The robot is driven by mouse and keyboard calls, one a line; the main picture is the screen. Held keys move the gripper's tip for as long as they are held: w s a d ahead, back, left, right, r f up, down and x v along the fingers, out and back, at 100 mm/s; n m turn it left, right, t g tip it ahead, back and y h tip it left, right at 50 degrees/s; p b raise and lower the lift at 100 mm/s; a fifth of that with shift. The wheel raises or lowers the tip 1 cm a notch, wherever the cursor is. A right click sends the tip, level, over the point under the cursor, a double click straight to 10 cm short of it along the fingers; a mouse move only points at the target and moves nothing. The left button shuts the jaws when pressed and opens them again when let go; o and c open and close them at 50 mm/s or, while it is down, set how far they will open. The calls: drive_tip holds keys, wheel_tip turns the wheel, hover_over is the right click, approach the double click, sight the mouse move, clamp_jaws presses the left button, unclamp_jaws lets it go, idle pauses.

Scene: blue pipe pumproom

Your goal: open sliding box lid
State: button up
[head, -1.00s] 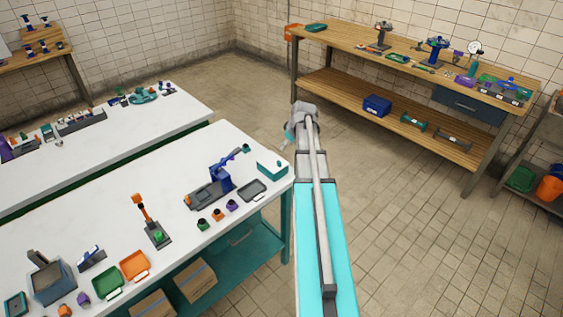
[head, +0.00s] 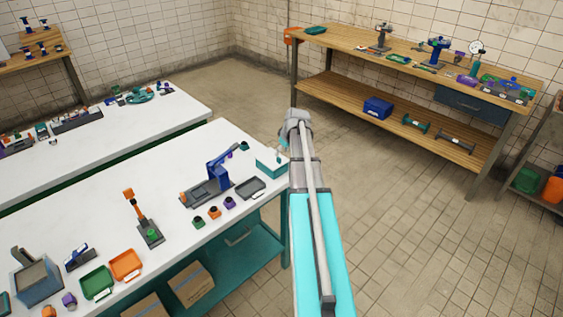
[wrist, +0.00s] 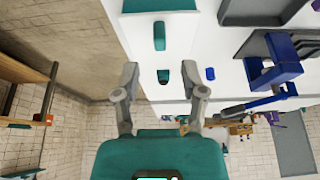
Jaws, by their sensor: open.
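The sliding box (head: 268,167) is a small teal box with a paler top, at the right end of the white table. In the wrist view its teal edge (wrist: 160,6) shows at the top, and a teal handle-like block (wrist: 159,36) stands out against a pale surface. A smaller dark teal piece (wrist: 163,76) lies between my fingertips in the picture. My gripper (wrist: 159,82) is open, with nothing visibly held. In the head view my arm partly hides the box's right side, and I cannot tell whether the gripper touches it.
A blue clamp-like device (head: 215,175) and a dark tray (head: 251,188) stand left of and in front of the box. Several small coloured cups line the table's front. A wooden workbench (head: 350,50) stands behind, with open floor between.

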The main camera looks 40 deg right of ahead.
sight(279, 157)
drive_tip(key=shift+b+x, duration=2.4)
drive_tip(key=shift+x, duration=0.5)
clamp_jaws()
